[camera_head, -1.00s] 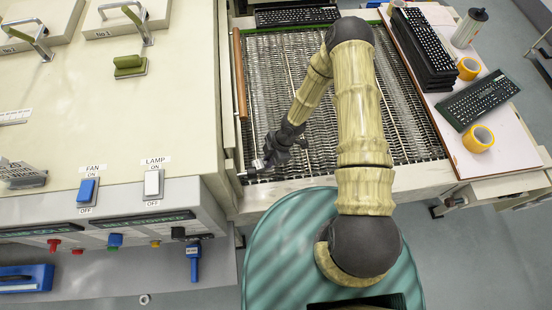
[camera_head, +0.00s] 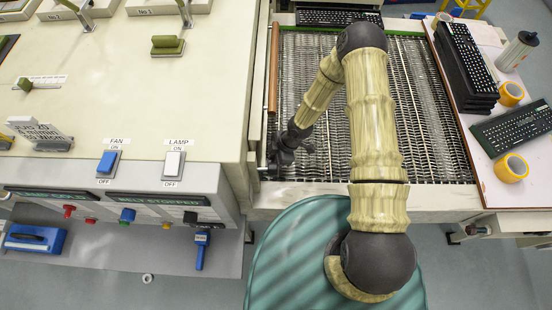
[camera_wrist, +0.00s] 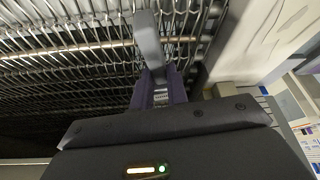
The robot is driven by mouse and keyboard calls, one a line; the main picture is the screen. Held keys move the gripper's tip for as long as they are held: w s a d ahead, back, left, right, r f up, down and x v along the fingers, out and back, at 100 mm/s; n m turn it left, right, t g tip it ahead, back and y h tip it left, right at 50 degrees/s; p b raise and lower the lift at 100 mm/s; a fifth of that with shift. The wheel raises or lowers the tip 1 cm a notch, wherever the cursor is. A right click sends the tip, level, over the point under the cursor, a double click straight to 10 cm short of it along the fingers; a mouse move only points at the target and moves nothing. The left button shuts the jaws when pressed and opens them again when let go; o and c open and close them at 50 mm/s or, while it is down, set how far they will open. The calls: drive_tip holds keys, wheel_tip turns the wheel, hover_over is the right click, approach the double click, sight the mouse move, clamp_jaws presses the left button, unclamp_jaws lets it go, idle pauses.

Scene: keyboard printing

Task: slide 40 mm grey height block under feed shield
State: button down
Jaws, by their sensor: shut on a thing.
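My gripper (camera_head: 275,160) is at the front left corner of the wire mesh belt (camera_head: 390,110), low over it. In the wrist view my gripper (camera_wrist: 157,88) has its purple fingers shut on a light grey bar-like piece, which looks like the grey height block (camera_wrist: 148,40). The block points away from the fingers, over the mesh. Its 40 mm marking is not readable. In the head view the block is too small to make out clearly. I cannot tell for sure which part is the feed shield; the cream housing (camera_head: 225,60) stands just left of the belt.
A copper-coloured roller (camera_head: 273,70) runs along the belt's left edge. The front panel has a FAN switch (camera_head: 107,163) and a LAMP switch (camera_head: 173,163). Stacked keyboards (camera_head: 465,75) and yellow tape rolls (camera_head: 511,168) lie on the right-hand table. Most of the belt is clear.

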drive_tip(key=shift+s, duration=0.1)
drive_tip(key=c, duration=1.3)
unclamp_jaws()
drive_tip(key=p+v, duration=0.2)
drive_tip(key=v, duration=0.1)
drive_tip(key=d+p+v, duration=0.1)
drive_tip(key=v, duration=0.1)
drive_tip(key=shift+s+f+p, duration=0.1)
drive_tip(key=shift+p, duration=0.2)
drive_tip(key=shift+d+r, duration=0.25)
drive_tip(key=shift+d, duration=0.1)
drive_tip(key=b+v, duration=0.1)
drive_tip(key=v, duration=1.6)
drive_tip(key=shift+r, duration=0.2)
